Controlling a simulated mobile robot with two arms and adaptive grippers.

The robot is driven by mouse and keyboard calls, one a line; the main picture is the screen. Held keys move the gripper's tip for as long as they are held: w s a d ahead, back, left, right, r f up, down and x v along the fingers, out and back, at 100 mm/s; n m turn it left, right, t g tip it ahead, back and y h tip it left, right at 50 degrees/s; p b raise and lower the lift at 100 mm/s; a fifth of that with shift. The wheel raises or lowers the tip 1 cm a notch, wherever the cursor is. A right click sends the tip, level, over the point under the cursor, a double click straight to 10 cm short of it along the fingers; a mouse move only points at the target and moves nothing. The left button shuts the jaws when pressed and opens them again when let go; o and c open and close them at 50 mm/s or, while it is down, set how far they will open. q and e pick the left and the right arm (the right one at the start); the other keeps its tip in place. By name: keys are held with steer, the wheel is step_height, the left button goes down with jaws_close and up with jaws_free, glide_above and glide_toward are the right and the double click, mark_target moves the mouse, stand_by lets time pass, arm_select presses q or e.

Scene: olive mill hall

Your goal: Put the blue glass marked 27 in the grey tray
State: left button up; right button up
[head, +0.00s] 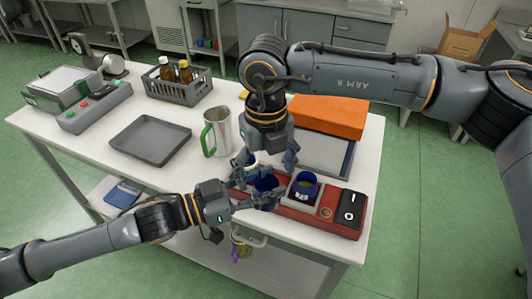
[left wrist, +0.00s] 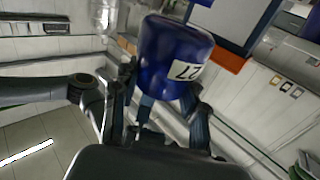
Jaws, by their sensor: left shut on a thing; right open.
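The blue glass marked 27 (left wrist: 178,58) is between the fingers of my left gripper (left wrist: 165,115), its number label facing the left wrist camera. In the head view the glass (head: 267,188) is at the left end of the red unit, partly hidden by the fingers of my left gripper (head: 256,193). I cannot tell whether its base touches anything. My right gripper (head: 266,166) is open, pointing down just behind the glass. The grey tray (head: 150,140) lies empty on the table, left of the metal jug.
A second blue glass (head: 306,184) stands on the red unit (head: 290,212) with a black switch (head: 348,208). A metal jug with a green handle (head: 220,132) stands between tray and grippers. A grey bottle crate (head: 180,88) and orange box (head: 328,115) are behind.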

step_height(320, 180, down, 6)
steer(key=shift+f, duration=0.1)
stand_by(0.4)
steer(key=c, duration=1.2)
arm_select(q)
steer(key=o, duration=1.2)
arm_select(e)
steer(key=shift+o, duration=0.2)
arm_select(q)
steer(key=shift+o, duration=0.2)
